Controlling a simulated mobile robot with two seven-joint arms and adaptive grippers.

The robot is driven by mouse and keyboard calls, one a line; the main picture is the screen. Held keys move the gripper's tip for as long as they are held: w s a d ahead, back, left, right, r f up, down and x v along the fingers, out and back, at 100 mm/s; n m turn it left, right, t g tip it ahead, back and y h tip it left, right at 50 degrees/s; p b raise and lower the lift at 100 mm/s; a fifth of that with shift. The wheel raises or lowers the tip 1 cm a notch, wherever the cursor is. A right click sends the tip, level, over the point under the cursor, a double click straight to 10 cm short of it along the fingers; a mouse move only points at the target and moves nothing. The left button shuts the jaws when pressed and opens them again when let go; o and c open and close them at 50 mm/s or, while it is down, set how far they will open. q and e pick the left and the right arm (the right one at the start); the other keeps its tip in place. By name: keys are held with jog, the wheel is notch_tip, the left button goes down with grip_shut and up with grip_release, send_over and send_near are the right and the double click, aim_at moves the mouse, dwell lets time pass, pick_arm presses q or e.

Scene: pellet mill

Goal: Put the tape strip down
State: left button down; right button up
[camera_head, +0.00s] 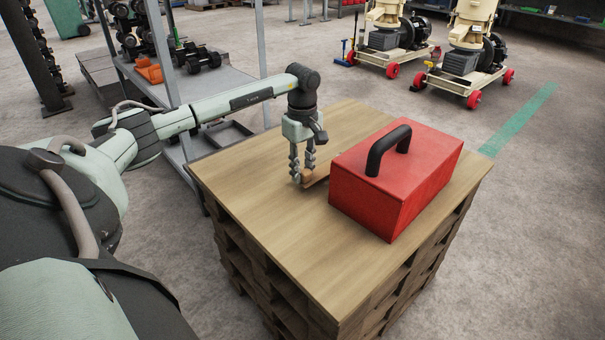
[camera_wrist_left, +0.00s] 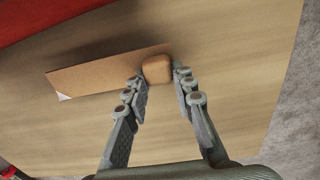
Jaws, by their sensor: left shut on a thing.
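The tape strip (camera_wrist_left: 105,73) is a flat brown piece with a small white corner at its left end. In the left wrist view it runs left from a rounded tan block (camera_wrist_left: 157,69), which seems to be at its end. My left gripper (camera_wrist_left: 160,80) is shut with its fingertips on either side of this block. In the head view my left gripper (camera_head: 303,178) points down, low over the wooden tabletop (camera_head: 265,215), left of the red toolbox. Whether the strip touches the tabletop is hard to tell. My right gripper is not in view.
The red toolbox (camera_head: 395,180) with a black handle stands close to the right of the gripper. The tabletop's left and front parts are bare. A grey metal shelf (camera_head: 215,85) stands behind my left arm. Cream machines on red wheels (camera_head: 465,60) stand at the back.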

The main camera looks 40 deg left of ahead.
pick_arm(q)
jog(key=shift+f, duration=0.9)
jog(key=shift+f, duration=0.2)
jog(key=c, duration=1.3)
grip_release()
jog(key=shift+r, duration=0.15)
